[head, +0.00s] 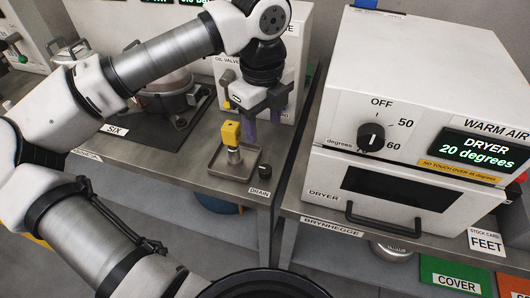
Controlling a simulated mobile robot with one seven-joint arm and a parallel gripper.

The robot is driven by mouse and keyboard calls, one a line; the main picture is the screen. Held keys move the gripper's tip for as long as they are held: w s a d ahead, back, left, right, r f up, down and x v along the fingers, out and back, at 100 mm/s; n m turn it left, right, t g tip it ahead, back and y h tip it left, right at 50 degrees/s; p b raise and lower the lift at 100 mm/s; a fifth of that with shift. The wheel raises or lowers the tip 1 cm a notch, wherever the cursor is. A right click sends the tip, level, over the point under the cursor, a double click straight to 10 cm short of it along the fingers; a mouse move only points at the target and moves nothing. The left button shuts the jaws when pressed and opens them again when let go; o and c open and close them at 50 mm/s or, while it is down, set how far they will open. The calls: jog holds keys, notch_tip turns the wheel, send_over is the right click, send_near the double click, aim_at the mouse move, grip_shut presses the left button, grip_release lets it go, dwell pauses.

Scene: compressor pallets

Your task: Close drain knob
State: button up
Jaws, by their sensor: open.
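A small black drain knob (265,171) sits at the front edge of the left bench, just above the "DRAIN" label (260,191). My gripper (263,122) points down above the bench, behind the knob and apart from it. Its purple fingers are spread and appear empty. A yellow-topped fitting (232,133) stands upright in a small grey tray (217,172), to the left of the knob. The knob's turned position is too small to tell.
A white dryer (420,90) with a black dial (371,136) and a front handle (384,223) stands on the right bench. A narrow gap separates the benches. An oil-valve unit (290,55) stands behind my gripper. A metal pot (165,92) is at the left.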

aim_at(265, 168)
notch_tip(265, 168, down, 13)
jog(key=shift+s+d+f+p, duration=0.15)
jog(key=shift+p, duration=1.05)
jog(key=shift+c, duration=0.4)
jog(key=c, duration=0.9)
